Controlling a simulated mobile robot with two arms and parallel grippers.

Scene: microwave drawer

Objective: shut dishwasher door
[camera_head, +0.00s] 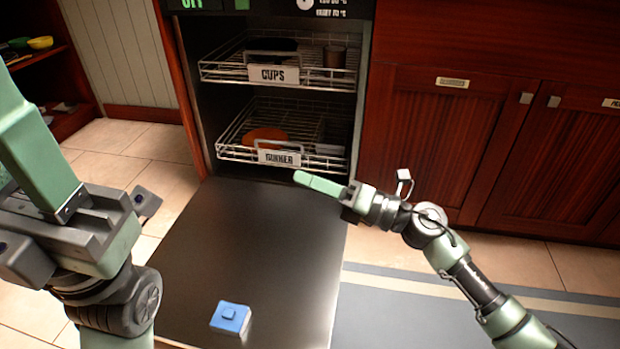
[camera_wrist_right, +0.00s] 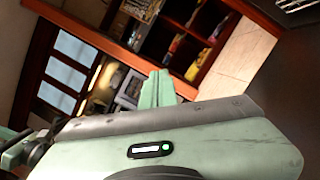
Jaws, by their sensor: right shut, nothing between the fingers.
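The dishwasher door (camera_head: 250,250) is folded down flat in the head view, its dark inner face up, with a blue detergent-like block (camera_head: 230,317) near its outer edge. The dishwasher's upper rack (camera_head: 215,72) and lower rack (camera_head: 228,153) sit inside the open cavity. My right gripper (camera_head: 297,178) is shut and empty, pointing left over the door's inner end, in front of the lower rack; whether it touches anything is unclear. Its closed fingers also show in the right wrist view (camera_wrist_right: 157,88). My left arm is at the left of the head view; its fingertips cannot be made out.
Closed wooden cabinets (camera_head: 430,130) with small handles stand right of the dishwasher. An open shelf (camera_head: 50,60) with bowls is at the far left. Tiled floor (camera_head: 130,150) is clear left of the door, and a grey-blue mat (camera_head: 400,310) lies to its right.

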